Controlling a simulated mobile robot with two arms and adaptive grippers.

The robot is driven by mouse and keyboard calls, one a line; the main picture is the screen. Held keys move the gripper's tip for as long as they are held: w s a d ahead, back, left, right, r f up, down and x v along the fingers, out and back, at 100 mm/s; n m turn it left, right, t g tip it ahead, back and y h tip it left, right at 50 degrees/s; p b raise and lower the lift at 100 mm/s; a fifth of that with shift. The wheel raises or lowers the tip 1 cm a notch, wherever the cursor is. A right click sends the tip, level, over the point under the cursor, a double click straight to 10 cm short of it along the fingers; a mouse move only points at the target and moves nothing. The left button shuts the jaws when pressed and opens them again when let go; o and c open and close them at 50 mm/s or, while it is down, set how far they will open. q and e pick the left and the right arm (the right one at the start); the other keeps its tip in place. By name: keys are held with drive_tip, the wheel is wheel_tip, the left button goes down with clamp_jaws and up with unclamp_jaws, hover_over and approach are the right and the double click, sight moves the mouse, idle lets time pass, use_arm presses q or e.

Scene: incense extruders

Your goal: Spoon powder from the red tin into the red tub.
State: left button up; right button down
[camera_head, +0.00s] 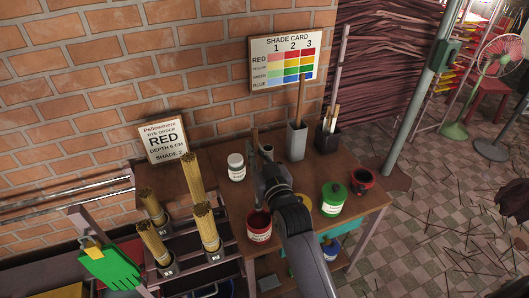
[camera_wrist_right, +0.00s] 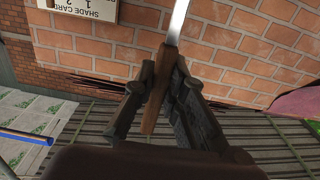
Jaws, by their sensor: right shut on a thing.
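My right gripper (camera_head: 263,168) is shut on a wooden handle (camera_wrist_right: 152,112) with a flat metal shaft, apparently the spoon; its far end is cut off in the right wrist view. The gripper is raised over the table, left of centre, right of a white jar. The red tin (camera_head: 259,237), with a white label and dark red inside, stands open below and in front of the gripper. A dark red open tub (camera_head: 363,185), apparently the red tub, stands at the table's right end. Whether powder is on the spoon cannot be seen. My left gripper is not in view.
A green lidded tin (camera_head: 332,204) stands left of the tub. My arm partly hides a yellow tin. The white jar (camera_head: 236,174) and a grey holder (camera_head: 297,147) with a stick stand towards the back. Bundles of incense sticks (camera_head: 193,185) stand at left.

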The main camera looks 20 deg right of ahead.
wheel_tip(320, 180, down, 3)
drive_tip(key=shift+w+r+b, duration=0.1)
drive_tip(key=shift+b, duration=0.95)
use_arm(q)
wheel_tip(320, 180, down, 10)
drive_tip(key=b, duration=0.7)
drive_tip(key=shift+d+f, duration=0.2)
use_arm(e)
drive_tip(key=shift+s+f, duration=0.2)
drive_tip(key=shift+f, duration=5.45)
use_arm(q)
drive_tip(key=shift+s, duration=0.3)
use_arm(e)
drive_tip(key=shift+r, duration=0.1)
wheel_tip(320, 180, up, 15)
drive_tip(key=p, duration=1.4)
drive_tip(key=shift+r+p, duration=0.1)
drive_tip(key=shift+p, duration=0.25)
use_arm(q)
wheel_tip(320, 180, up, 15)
